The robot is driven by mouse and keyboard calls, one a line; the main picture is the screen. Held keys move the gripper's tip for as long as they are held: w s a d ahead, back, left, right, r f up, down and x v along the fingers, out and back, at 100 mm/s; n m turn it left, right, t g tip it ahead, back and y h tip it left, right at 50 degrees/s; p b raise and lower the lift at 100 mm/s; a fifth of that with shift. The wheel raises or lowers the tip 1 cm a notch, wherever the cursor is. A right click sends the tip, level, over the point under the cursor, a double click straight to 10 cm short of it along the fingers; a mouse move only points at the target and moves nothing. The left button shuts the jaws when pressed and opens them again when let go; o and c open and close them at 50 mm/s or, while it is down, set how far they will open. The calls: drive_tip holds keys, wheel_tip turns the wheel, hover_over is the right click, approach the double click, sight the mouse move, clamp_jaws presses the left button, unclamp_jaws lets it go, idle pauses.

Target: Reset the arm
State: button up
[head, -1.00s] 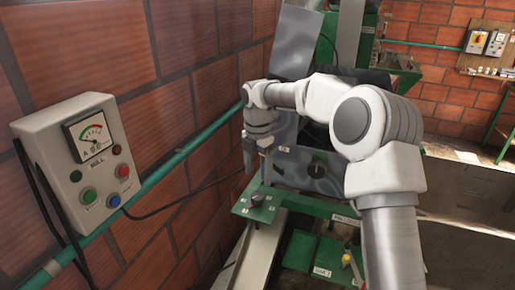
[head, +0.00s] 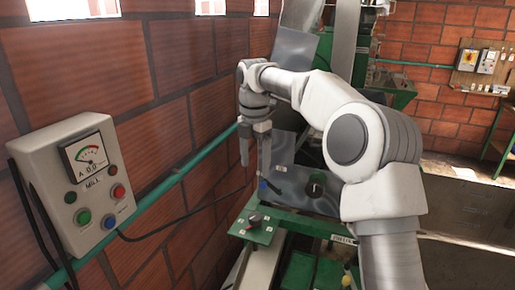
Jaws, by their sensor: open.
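My arm rises from the lower right and bends left over the green machine. My gripper (head: 254,163) hangs at the arm's end, pointing down, with its two fingers apart and nothing visible between them. It is above and behind the small green control plate (head: 257,227), apart from it, and in front of the grey metal panel (head: 290,172). The panel carries a black knob (head: 316,187) and a blue button.
A grey control box (head: 75,180) with a gauge and several buttons is on the brick wall at the left. A green pipe (head: 180,174) runs along that wall. Green machinery (head: 390,88) stands behind the arm. A wooden switch board (head: 484,64) hangs at the back right.

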drive_tip(key=s+d+r+m+t+h+b, duration=0.1)
drive_tip(key=s+d+r+m+t, duration=0.1)
drive_tip(key=s+d+m, duration=0.45)
drive_tip(key=s+d+r+m+t+b, duration=0.1)
drive_tip(key=s+d+r+m+b, duration=0.15)
drive_tip(key=s+m, duration=0.65)
drive_tip(key=s+d+f+m, duration=0.2)
drive_tip(key=s+f+m, duration=0.1)
drive_tip(key=s, duration=0.3)
drive_tip(key=s+d+f+m+t+b, duration=0.1)
drive_tip(key=s+d+f+m, duration=0.1)
drive_tip(key=s+m, duration=0.3)
drive_tip(key=s+d+f+m+t+y, duration=0.1)
drive_tip(key=s+d+f+m, duration=0.2)
drive_tip(key=s, duration=0.3)
drive_tip(key=shift+s+d+f+m, duration=0.3)
drive_tip(key=shift+s+m, duration=0.1)
drive_tip(key=shift+m, duration=0.05)
drive_tip(key=c, duration=0.5)
drive_tip(key=shift+a, duration=0.15)
